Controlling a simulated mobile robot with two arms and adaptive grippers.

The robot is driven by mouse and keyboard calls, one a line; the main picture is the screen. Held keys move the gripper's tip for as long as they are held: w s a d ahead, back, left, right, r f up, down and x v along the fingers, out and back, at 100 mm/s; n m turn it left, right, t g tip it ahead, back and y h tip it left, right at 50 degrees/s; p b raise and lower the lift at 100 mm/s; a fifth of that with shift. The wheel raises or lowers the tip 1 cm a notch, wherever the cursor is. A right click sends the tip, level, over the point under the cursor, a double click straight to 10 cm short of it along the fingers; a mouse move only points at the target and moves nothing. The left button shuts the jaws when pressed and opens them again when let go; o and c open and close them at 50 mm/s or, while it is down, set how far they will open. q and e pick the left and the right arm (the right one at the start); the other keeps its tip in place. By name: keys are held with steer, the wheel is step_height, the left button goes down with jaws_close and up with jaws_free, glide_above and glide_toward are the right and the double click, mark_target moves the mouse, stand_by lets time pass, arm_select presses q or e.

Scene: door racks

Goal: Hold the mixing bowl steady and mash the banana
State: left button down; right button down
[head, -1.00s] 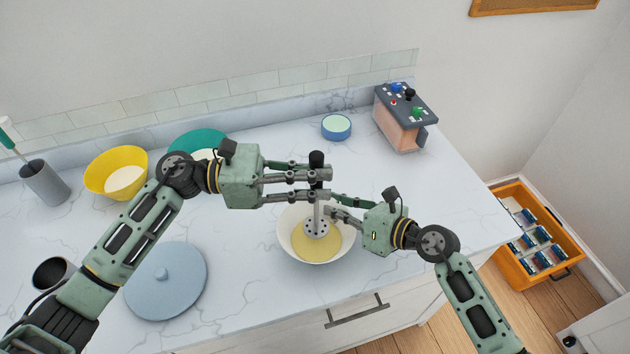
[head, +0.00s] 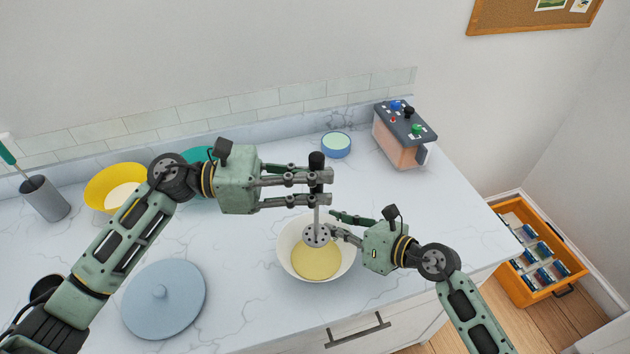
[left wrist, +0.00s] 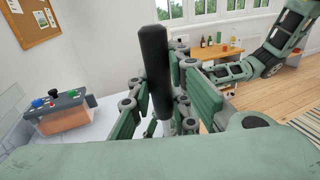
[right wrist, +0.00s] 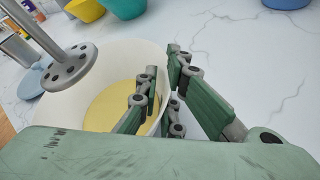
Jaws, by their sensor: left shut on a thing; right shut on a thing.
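The white mixing bowl (head: 290,262) stands on the counter near its front edge, with smooth yellow banana mash (head: 316,262) in its bottom. My right gripper (head: 336,225) is shut on the bowl's right rim; the right wrist view shows its fingers either side of the bowl wall (right wrist: 165,75). My left gripper (head: 322,186) is shut on the black handle of the masher (head: 317,161), which also shows in the left wrist view (left wrist: 154,70). The masher is upright, its round perforated head (right wrist: 70,68) above the mash at about rim height.
A blue-grey lid (head: 165,300) lies left of the bowl. A yellow bowl (head: 112,188), a grey utensil cup (head: 45,198) and a small blue dish (head: 336,144) stand farther back. A control box (head: 400,135) sits back right. An open orange drawer (head: 545,255) is beyond the counter's right end.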

steer(key=c, duration=1.8)
jaws_free()
steer(key=shift+c, duration=0.2)
steer(key=v, duration=1)
steer(key=shift+s+d, duration=0.1)
steer(key=shift+d, duration=0.15)
steer(key=shift+s+d+r, duration=0.3)
steer(key=shift+s+d, duration=0.05)
steer(key=shift+d, duration=0.2)
